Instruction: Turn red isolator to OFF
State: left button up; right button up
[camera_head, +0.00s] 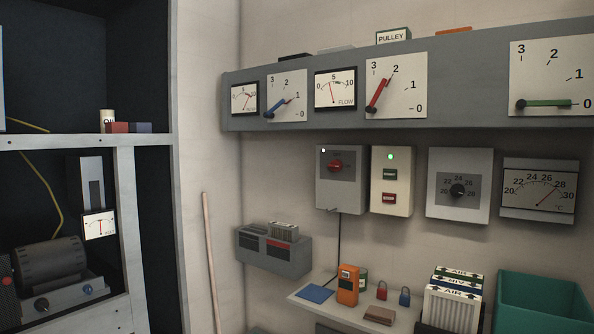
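A red rotary knob (335,166) sits on a dark plate on the front of a grey wall box (326,192). Its handle looks roughly horizontal. The marks around it are too small to read. A small white light (323,151) shows at the box's upper left. A red lever (378,95) is on a white 0-to-3 dial plate (410,98) on the grey panel above, tilted up toward 2. Neither of my grippers is in view.
Right of the box are a cream box (391,206) with green and red buttons and a thermostat dial (457,191). Below, a shelf (300,293) holds an orange meter (348,285), padlocks and filters; a green bin (545,304) stands right. An open rack (150,230) fills the left.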

aim_at(335, 165)
jog(key=u, duration=0.45)
jog(key=i, duration=1)
